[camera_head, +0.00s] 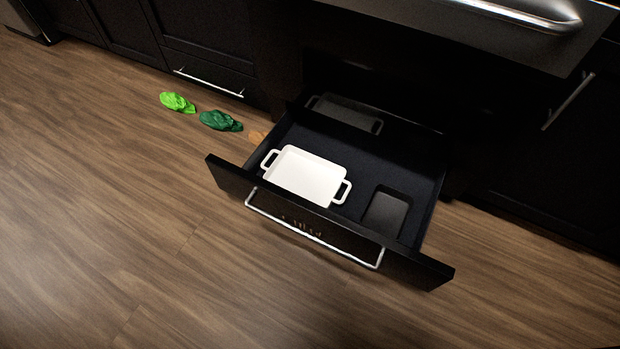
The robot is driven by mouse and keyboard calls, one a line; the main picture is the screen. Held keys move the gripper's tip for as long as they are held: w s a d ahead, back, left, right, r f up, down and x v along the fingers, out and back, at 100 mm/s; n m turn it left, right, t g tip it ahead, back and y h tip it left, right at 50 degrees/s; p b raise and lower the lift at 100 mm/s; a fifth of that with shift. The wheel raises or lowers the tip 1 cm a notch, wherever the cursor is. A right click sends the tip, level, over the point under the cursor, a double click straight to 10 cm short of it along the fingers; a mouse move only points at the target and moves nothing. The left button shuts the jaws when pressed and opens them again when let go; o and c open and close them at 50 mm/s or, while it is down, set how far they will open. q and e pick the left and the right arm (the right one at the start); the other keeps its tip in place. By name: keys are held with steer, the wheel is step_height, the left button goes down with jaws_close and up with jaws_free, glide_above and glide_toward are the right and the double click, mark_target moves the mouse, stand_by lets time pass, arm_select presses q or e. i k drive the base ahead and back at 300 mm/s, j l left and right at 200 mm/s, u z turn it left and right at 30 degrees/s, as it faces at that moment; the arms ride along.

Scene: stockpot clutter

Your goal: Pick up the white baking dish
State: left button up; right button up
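The white baking dish (306,175) is rectangular with a loop handle at each short end. It lies upright in the open drawer (433,206), near the drawer's front panel and toward its left side. The front panel hides part of the dish's near edge. Neither my left nor my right gripper shows in the head view.
A dark handled dish (345,112) lies at the drawer's back, and a dark rectangular item (386,214) at its front right. The drawer has a long metal handle (310,235). Green leafy items (177,102) (220,121) lie on the floor at left. The foreground floor is clear.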

mark_target(316, 180)
steer(key=i+j+z, duration=0.1)
steer(key=z, duration=1.1)
steer(key=i+j+z, duration=0.1)
steer(key=j+z, duration=1)
steer(key=j, duration=1)
steer(key=k, duration=0.1)
